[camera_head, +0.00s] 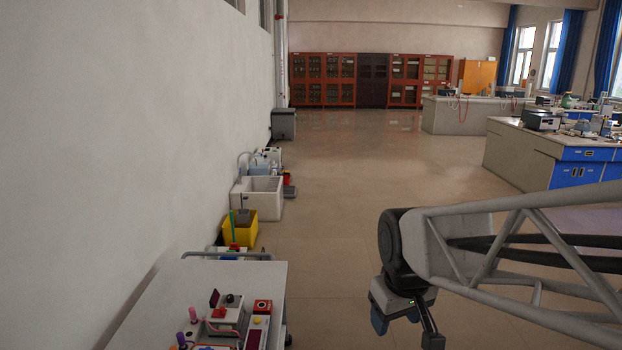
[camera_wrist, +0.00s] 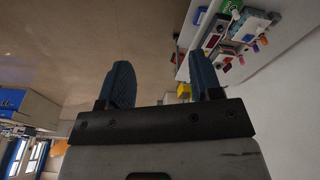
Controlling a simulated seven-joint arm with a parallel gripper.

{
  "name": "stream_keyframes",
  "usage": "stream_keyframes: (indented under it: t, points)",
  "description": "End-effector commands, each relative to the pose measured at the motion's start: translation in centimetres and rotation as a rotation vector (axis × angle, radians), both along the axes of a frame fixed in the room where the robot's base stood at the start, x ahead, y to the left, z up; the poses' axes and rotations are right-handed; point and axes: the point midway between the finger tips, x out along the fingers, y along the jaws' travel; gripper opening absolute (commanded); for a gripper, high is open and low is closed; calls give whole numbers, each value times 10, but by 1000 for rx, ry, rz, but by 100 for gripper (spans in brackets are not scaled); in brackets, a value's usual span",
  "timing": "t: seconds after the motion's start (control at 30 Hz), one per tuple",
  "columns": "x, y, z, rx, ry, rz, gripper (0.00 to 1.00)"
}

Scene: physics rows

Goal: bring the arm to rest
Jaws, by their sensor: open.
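My gripper (camera_head: 405,322) hangs at the end of my arm on the right of the head view, over open floor and to the right of the white table. In the wrist view my gripper (camera_wrist: 163,84) shows two blue fingers well apart with nothing between them. The gripper touches nothing that I can see. The lower part of one finger is cut off by the bottom edge of the head view.
A white table (camera_head: 170,290) at lower left carries a red-button box (camera_head: 263,306) and several small devices. A yellow bucket (camera_head: 240,232) and a white sink (camera_head: 262,198) stand along the wall. Lab benches (camera_head: 520,155) stand at right. The middle floor is clear.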

Motion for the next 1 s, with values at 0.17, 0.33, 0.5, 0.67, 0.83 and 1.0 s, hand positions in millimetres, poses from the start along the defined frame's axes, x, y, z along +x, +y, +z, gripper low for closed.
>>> stream_keyframes:
  t: [0.17, 0.33, 0.5, 0.67, 0.83, 1.0]
  points:
    - [-44, -18, 9, 20, -21, -132, 59]
    - [-81, -30, 12, 36, -34, -244, 59]
    - [-103, -37, 12, 48, -44, -316, 59]
    - [-112, -39, 11, 53, -45, -343, 59]
    - [-112, -39, 11, 53, -45, -345, 59]
    - [-112, -39, 11, 53, -45, -345, 59]
